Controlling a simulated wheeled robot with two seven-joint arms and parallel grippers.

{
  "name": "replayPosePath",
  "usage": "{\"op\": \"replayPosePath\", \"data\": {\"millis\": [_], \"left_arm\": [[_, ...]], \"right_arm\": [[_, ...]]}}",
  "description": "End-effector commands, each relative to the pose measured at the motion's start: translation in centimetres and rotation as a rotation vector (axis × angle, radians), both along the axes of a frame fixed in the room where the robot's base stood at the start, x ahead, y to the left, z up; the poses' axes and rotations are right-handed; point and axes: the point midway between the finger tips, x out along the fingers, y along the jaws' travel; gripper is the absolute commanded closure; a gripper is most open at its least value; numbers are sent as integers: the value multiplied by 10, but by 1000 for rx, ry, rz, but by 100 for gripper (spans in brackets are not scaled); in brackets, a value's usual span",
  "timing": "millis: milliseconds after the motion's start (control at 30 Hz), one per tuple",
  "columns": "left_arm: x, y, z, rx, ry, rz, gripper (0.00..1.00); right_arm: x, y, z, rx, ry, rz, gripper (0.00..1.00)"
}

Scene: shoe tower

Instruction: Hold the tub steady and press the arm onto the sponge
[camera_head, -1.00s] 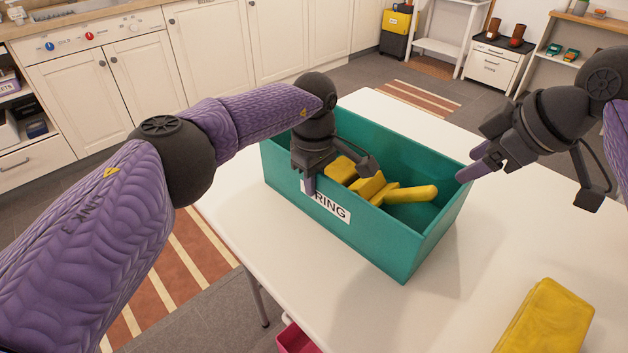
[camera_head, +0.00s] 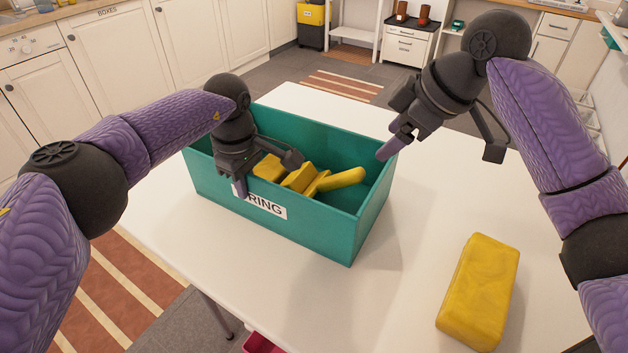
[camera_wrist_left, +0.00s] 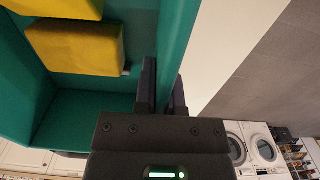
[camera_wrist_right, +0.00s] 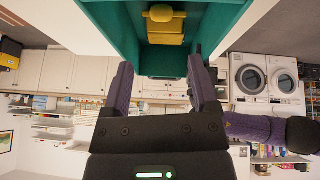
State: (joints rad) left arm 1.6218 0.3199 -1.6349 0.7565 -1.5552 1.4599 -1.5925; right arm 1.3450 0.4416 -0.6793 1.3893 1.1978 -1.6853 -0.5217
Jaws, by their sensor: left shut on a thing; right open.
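A teal tub (camera_head: 372,212) with a label ending in "RING" stands on the white table. My left gripper (camera_head: 243,186) is shut on the tub's near left wall, one finger inside and one outside; the left wrist view (camera_wrist_left: 163,95) shows the wall between its fingers. Several yellow pieces (camera_head: 300,177) lie in the tub, one of them long and rounded. A yellow sponge-like block (camera_head: 480,290) lies on the table right of the tub. My right gripper (camera_head: 394,146) is open and empty near the tub's right end; the tub also shows in the right wrist view (camera_wrist_right: 108,25).
The white table (camera_head: 400,290) is clear between the tub and the yellow block. A pink container (camera_head: 262,344) shows below the table's near edge. Cabinets and a small white drawer unit (camera_head: 405,45) stand behind on the floor.

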Motion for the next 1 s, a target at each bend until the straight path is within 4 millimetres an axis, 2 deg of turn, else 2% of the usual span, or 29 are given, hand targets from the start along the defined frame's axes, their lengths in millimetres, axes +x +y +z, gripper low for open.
{"op": "replayPosePath", "data": {"millis": [133,233,333,600,700,833,1000], "left_arm": [[0,0,1,-1,-2,0,100],[0,0,1,0,-1,0,100],[0,0,1,0,-1,0,100],[0,0,1,0,-1,0,100],[0,0,1,0,-1,0,100],[0,0,1,0,-1,0,100],[0,0,1,0,-1,0,100]], "right_arm": [[8,3,8,-34,108,-57,18],[9,5,4,-50,156,-73,18],[12,11,-14,-53,162,-75,18],[23,34,-78,-53,161,-75,18],[26,40,-93,-52,160,-75,18],[28,44,-102,-51,158,-75,18],[29,44,-103,-52,157,-75,18]]}}
